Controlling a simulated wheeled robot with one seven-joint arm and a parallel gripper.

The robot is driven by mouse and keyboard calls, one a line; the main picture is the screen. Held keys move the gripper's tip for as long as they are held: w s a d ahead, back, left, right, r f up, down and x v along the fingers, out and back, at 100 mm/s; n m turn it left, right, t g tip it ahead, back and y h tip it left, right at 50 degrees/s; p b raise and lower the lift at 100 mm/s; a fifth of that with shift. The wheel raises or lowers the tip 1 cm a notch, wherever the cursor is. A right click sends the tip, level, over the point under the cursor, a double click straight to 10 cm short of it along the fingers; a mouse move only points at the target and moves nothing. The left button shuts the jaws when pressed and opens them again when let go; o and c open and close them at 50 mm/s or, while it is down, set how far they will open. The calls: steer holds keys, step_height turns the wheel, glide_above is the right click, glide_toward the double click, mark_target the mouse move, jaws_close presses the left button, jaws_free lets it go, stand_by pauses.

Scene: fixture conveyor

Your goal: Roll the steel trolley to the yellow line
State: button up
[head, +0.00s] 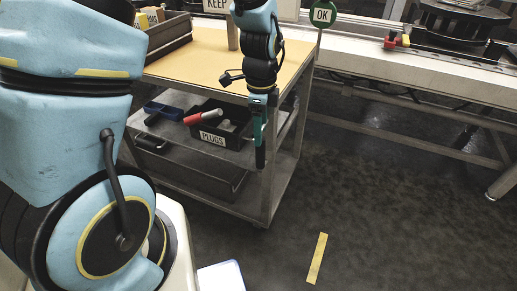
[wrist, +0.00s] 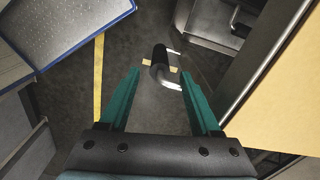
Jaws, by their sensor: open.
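The steel trolley (head: 268,190) stands left of centre in the head view, with a tan top (head: 200,55) and lower shelves. Its tan top also fills the right of the wrist view (wrist: 285,110). My gripper (head: 259,140) hangs at the trolley's near right side, pointing down. In the wrist view my gripper (wrist: 158,74) is open, its two teal fingers apart. A black handle with bright metal ends (wrist: 159,58) shows between and beyond the fingertips; I cannot tell how deep it sits. The yellow line (head: 317,258) lies on the floor to the right of the trolley, apart from it.
A bin marked PLUGS (head: 214,140) with a red-handled tool (head: 203,116) sits on the trolley's shelf. A conveyor (head: 420,70) with a dark fixture (head: 465,25) runs along the back right. A green OK sign (head: 322,14) stands behind the trolley. The dark floor (head: 390,210) at right is clear.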

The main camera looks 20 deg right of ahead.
mark_target(260, 152)
step_height(260, 152, down, 8)
steer(key=shift+f, duration=0.1)
stand_by(0.4)
jaws_close()
stand_by(0.3)
stand_by(0.9)
